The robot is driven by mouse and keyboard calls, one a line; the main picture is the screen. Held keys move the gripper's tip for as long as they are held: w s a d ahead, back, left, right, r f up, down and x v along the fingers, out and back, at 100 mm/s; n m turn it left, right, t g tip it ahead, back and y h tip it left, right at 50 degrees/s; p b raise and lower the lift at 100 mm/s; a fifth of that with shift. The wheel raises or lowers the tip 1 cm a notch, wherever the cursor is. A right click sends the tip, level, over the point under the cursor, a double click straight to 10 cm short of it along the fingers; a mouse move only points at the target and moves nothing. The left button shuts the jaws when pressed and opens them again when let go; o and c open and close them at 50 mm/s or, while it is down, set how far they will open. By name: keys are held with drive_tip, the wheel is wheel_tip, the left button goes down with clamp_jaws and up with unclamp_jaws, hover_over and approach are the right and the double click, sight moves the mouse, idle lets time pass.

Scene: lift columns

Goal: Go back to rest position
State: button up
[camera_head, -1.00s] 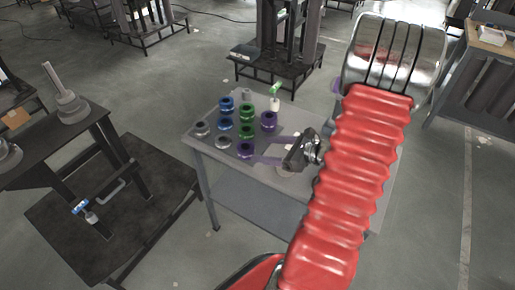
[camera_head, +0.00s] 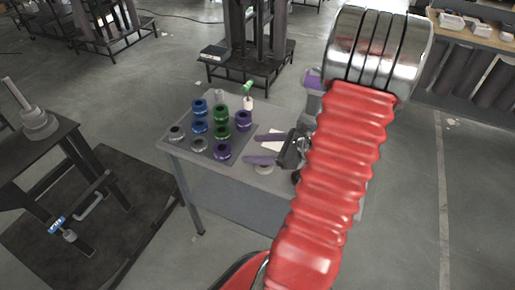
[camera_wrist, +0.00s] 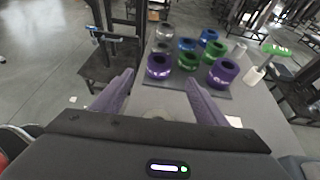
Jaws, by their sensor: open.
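My gripper (camera_head: 265,148) is open and empty, its two purple fingers apart over the right part of the grey table (camera_head: 240,190). In the wrist view, the fingers (camera_wrist: 155,98) point toward several rings. The blue rings (camera_head: 199,116), green rings (camera_head: 221,123), purple rings (camera_head: 233,136) and grey rings (camera_head: 188,138) stand in rows on a dark mat at the table's left. Nothing is between the fingers. My red arm hides the right part of the table.
A white cylinder with a green top (camera_head: 248,100) stands behind the rings. A dark bench with a grey column (camera_head: 38,122) is at left. A lift column stand (camera_head: 240,66) is behind, and a wooden-topped bench (camera_head: 475,38) is at far right. Grey floor lies between.

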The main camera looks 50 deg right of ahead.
idle(0.4)
drive_tip(key=shift+f, duration=0.15)
drive_tip(key=s+a+f+n+g+y, duration=0.1)
drive_tip(key=s+a+f+n+g, duration=0.1)
drive_tip(key=shift+s+a+f+n, duration=0.25)
drive_tip(key=shift+s+a+n, duration=0.05)
drive_tip(key=shift+s+n, duration=0.1)
drive_tip(key=s+a+r+n+g, duration=0.3)
drive_tip(key=s+a+n+g, duration=0.3)
drive_tip(key=a+n, duration=0.5)
drive_tip(key=w+a+r+n+t+h, duration=0.1)
drive_tip(key=a+r+n+h, duration=0.5)
drive_tip(key=a+r+n, duration=0.9)
drive_tip(key=w+r+n, duration=0.1)
drive_tip(key=n, duration=0.1)
drive_tip(key=shift+r+n, duration=0.3)
drive_tip(key=shift+n, duration=0.1)
